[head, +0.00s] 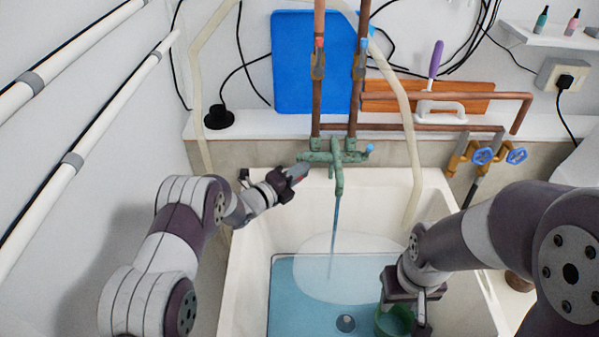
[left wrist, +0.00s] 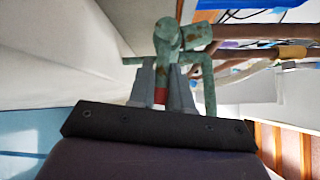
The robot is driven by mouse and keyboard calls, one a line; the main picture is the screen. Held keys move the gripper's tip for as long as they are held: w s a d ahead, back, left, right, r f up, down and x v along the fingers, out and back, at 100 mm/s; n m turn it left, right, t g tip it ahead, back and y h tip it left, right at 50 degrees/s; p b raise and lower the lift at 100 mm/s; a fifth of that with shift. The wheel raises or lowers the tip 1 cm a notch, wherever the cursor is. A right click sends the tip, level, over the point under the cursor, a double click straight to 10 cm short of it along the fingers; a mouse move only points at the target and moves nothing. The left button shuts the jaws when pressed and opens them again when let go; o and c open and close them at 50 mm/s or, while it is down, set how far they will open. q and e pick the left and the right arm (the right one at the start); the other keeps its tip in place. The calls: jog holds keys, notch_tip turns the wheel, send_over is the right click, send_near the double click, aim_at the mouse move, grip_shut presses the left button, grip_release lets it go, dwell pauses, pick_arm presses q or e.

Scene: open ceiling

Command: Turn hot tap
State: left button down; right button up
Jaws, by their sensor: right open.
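The greenish, weathered tap (head: 338,160) is on the wall above the sink. A thin stream of water runs from its spout. A blue knob (head: 369,148) is on its right side. The red hot tap knob (left wrist: 160,96) shows in the left wrist view between my left fingers, filling the gap. My left gripper (head: 300,171) is at the tap's left side, narrowed onto that knob. It also shows in the left wrist view (left wrist: 161,85). My right gripper (head: 408,318) is low in the sink, its fingers apart at a green cup (head: 397,320); contact is unclear.
The white sink (head: 250,240) holds bluish water and a dark drain (head: 346,323). Copper pipes (head: 318,110) rise behind the tap. A pale hose (head: 411,130) hangs at the right. Blue-handled valves (head: 482,156) are on the right. A purple-handled brush (head: 435,62) stands on the ledge.

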pick_arm(q)
jog(key=shift+r, duration=0.1)
jog(key=shift+r+n+g+y+p, duration=0.5)
jog(key=shift+r+n+p, duration=0.25)
jog(key=shift+p, duration=0.4)
jog(key=r+n+g+p, duration=0.1)
jog(key=p, duration=0.2)
jog(key=w+r+n+g+y+p, duration=0.1)
jog(key=g+p, duration=0.1)
jog(key=p, duration=0.2)
jog(key=r+n+g+p, duration=0.1)
jog(key=p, duration=0.2)
jog(key=shift+w+r+n+g+y, duration=0.15)
jog(key=shift+n+g+y, duration=0.2)
jog(key=shift+g+y, duration=0.05)
jog(key=shift+w+g+p, duration=0.1)
jog(key=shift+g+p, duration=0.3)
jog(key=shift+w+n+g, duration=0.15)
jog(key=shift+n+g, duration=0.15)
jog(key=shift+w+n+g+y+b, duration=0.3)
jog(key=shift+n+g+b, duration=0.1)
jog(key=shift+g+b, duration=0.3)
jog(key=shift+b, duration=0.5)
jog(key=shift+w+r+n+g, duration=0.1)
jog(key=shift+r+n+g, duration=0.05)
jog(key=shift+n+g, duration=0.2)
jog(key=shift+r, duration=0.1)
